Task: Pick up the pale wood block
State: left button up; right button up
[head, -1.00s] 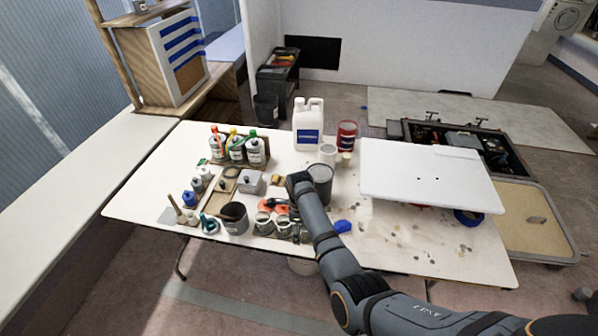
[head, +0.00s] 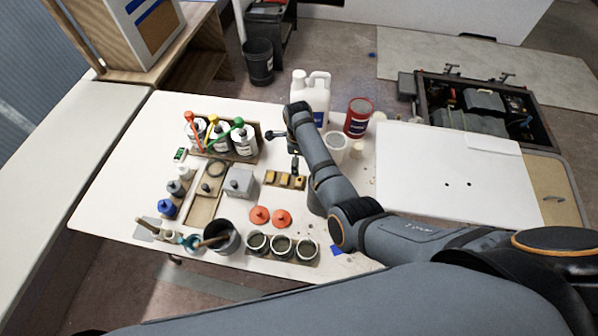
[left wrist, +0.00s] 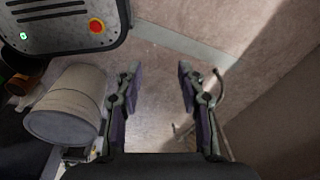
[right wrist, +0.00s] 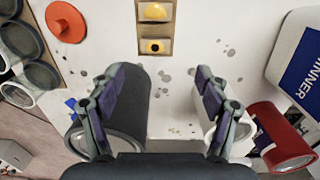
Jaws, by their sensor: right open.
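A small pale block-like piece (head: 358,148) stands on the white table beside the red can in the head view; I cannot tell for sure that it is wood. It is not clearly seen in the right wrist view. My right gripper (head: 283,150) is open and empty above the table, left of that piece and near a strip of yellow pieces (head: 285,180). In the right wrist view its open fingers (right wrist: 162,78) have bare, spotted tabletop between them. My left gripper (left wrist: 157,72) is open and empty over the floor, outside the head view.
The red can (head: 358,118), white jug (head: 311,92) and white cup (head: 336,143) stand right of the gripper. A bottle rack (head: 247,152), grey box (head: 239,183) and several jars (head: 281,246) are to the left. A white board (head: 450,175) covers the right side.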

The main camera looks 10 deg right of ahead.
aim_at(299, 180)
jog(key=f+b, duration=0.1)
jog(key=b, duration=0.1)
jog(key=s+f+b, duration=0.1)
jog(key=f, duration=0.1)
jog(key=shift+f+b, duration=0.1)
jog(key=shift+b, duration=0.3)
jog(key=shift+w+f+b, duration=0.2)
jog(key=shift+f+b, duration=0.3)
jog(key=shift+f, duration=0.1)
jog(key=shift+w+f+b, duration=0.15)
jog(key=shift+f+b, duration=0.35)
jog(key=shift+f, duration=0.05)
jog(key=shift+r, duration=0.1)
jog(key=shift+s+f+b, duration=0.2)
jog(key=shift+f+b, duration=0.15)
notch_tip(299, 180, down, 5)
jog(key=b, duration=0.5)
jog(key=shift+s+d+r, duration=0.15)
jog(key=shift+r, duration=0.05)
pick_arm(q)
notch_tip(299, 180, down, 11)
jog(key=s, duration=0.1)
jog(key=shift+s+a+f, duration=0.15)
jog(key=shift+s, duration=0.1)
pick_arm(e)
jog(key=shift+r, duration=0.2)
